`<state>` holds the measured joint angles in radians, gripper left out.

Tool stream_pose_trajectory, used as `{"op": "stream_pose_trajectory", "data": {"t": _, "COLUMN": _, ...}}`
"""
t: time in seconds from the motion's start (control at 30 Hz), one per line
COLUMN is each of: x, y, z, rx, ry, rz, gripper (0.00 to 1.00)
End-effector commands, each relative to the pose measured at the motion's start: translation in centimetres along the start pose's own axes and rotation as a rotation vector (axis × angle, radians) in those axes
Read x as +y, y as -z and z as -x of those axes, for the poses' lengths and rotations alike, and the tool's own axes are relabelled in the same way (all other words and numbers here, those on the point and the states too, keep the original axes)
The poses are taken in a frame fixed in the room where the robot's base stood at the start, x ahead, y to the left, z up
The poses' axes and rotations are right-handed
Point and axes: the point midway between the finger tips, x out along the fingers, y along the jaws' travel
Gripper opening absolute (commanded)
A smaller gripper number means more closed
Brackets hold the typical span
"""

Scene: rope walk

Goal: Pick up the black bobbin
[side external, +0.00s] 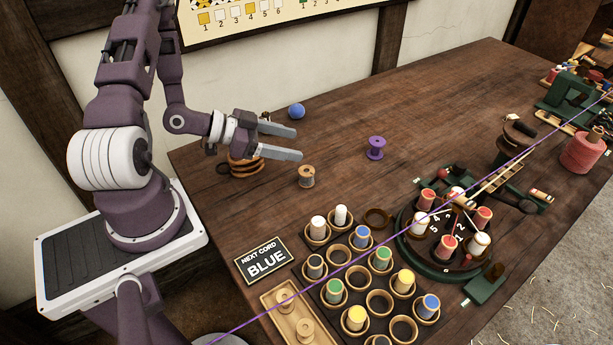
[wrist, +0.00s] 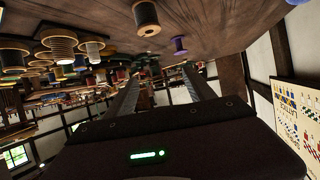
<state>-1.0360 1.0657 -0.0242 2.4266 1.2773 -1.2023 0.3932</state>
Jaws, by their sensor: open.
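A dark, blackish bobbin (side external: 315,266) with pale ends stands in a ring at the left of the bobbin rack (side external: 322,293). My gripper (side external: 290,143) is open and empty, above the back left of the table, well away from the rack. Its fingers also show in the wrist view (wrist: 161,92), with nothing between them.
A "BLUE" sign (side external: 263,262) stands left of the rack. A purple cord (side external: 310,285) crosses above.

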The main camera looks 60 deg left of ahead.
Motion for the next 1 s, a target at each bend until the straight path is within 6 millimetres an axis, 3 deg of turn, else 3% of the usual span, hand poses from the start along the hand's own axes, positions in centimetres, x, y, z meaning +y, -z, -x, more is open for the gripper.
{"op": "stream_pose_trajectory", "data": {"t": 0.13, "x": 0.3, "y": -1.5, "z": -0.6, "rx": 0.036, "ry": -0.002, "rz": 0.024, "gripper": 0.63}}
{"op": "stream_pose_trajectory", "data": {"t": 0.37, "x": 0.4, "y": -7.2, "z": -3.2, "rx": 0.033, "ry": -0.003, "rz": 0.02, "gripper": 0.63}}
{"op": "stream_pose_trajectory", "data": {"t": 0.5, "x": 0.4, "y": -7.1, "z": -5.2, "rx": 0.033, "ry": -0.004, "rz": 0.015, "gripper": 0.63}}
{"op": "stream_pose_trajectory", "data": {"t": 0.67, "x": 0.3, "y": -7.0, "z": -6.2, "rx": 0.033, "ry": -0.002, "rz": 0.015, "gripper": 0.63}}
{"op": "stream_pose_trajectory", "data": {"t": 0.9, "x": 0.4, "y": -6.9, "z": -10.3, "rx": 0.032, "ry": -0.003, "rz": 0.014, "gripper": 0.63}}
{"op": "stream_pose_trajectory", "data": {"t": 1.0, "x": 0.3, "y": -6.9, "z": -10.8, "rx": 0.032, "ry": -0.001, "rz": 0.017, "gripper": 0.63}}
